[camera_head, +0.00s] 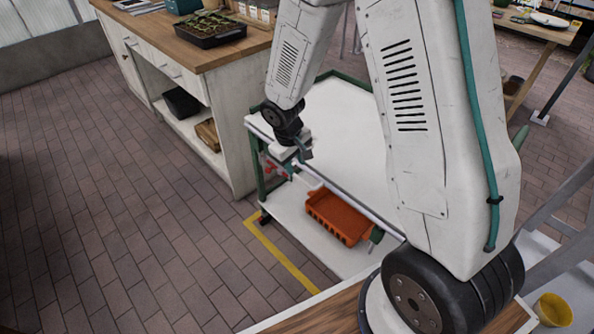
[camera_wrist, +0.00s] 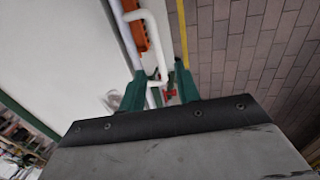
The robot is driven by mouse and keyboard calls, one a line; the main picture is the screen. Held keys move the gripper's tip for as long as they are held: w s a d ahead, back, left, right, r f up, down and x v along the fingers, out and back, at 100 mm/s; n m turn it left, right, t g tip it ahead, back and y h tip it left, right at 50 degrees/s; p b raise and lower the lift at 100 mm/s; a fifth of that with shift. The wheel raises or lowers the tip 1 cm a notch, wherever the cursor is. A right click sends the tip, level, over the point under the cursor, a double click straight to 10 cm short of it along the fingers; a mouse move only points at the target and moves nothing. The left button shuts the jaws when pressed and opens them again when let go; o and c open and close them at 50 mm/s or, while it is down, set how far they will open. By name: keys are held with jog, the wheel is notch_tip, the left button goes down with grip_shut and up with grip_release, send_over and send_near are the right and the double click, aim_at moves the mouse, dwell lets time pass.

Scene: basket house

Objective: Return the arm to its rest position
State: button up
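My gripper (camera_head: 298,168) is at the near left edge of a white-topped cart (camera_head: 345,122) with a green frame. In the wrist view my gripper (camera_wrist: 160,92) shows two green fingers spread apart. A white bent bar (camera_wrist: 157,42), which looks like the cart's handle, shows between and beyond the fingers. I cannot tell whether the fingers touch it. Nothing is visibly held. My arm (camera_head: 405,110) reaches out from the base and bends down toward the cart.
An orange crate (camera_head: 338,218) sits on the cart's lower shelf. A wooden-topped cabinet (camera_head: 175,40) with a black seedling tray (camera_head: 210,30) stands behind left. A yellow line (camera_head: 278,255) marks the brick floor (camera_head: 120,210), which is clear at left. A yellow pot (camera_head: 553,310) is at lower right.

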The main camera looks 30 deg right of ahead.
jog(key=shift+s+a+r, duration=0.1)
jog(key=shift+a+r, duration=0.1)
jog(key=shift+r, duration=0.7)
jog(key=s+r+m+y, duration=0.2)
jog(key=s+r+m, duration=0.1)
jog(key=s+r, duration=2.4)
jog(key=shift+s+m+t, duration=0.25)
jog(key=shift+m+t, duration=0.05)
jog(key=shift+m, duration=0.1)
